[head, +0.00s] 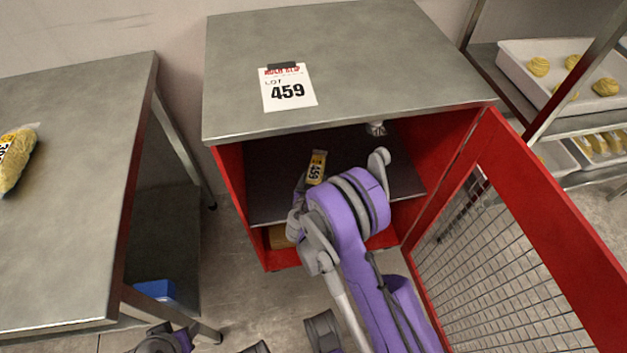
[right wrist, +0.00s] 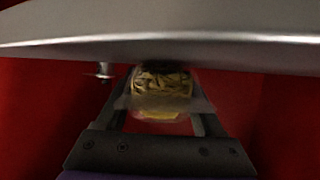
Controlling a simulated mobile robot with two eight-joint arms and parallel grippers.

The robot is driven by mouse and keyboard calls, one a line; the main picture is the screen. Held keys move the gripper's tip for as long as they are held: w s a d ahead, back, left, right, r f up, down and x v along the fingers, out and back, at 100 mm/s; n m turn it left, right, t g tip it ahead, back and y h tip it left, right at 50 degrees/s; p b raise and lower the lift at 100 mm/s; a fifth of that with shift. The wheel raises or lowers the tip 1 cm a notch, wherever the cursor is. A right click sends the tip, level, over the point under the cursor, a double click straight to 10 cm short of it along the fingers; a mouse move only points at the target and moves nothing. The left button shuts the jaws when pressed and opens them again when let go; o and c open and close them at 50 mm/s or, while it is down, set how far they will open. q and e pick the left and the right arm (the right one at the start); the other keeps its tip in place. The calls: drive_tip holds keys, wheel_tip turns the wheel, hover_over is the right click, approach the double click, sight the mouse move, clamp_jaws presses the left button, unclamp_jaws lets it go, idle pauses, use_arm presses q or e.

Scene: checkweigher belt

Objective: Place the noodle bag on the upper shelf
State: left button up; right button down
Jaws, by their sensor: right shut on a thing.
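The noodle bag (head: 316,167), with a yellow label reading 459, is inside the red cabinet (head: 231,180), over the dark upper shelf (head: 268,195). My right gripper (head: 301,188) is mostly hidden behind my purple arm in the head view. In the right wrist view the right gripper (right wrist: 163,108) is shut on the clear bag of yellow noodles (right wrist: 160,84), with a finger on each side. I cannot tell whether the bag touches the shelf. My left gripper cannot be made out.
The steel cabinet top (head: 350,60) hangs over the shelf, with a LOT 459 card (head: 288,88) on it. The red mesh door (head: 545,205) stands open at right. Another noodle bag (head: 15,158) lies on the left table (head: 70,200). A rack at right holds a noodle tray (head: 525,65).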

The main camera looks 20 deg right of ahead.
drive_tip(key=shift+r, duration=0.1)
unclamp_jaws()
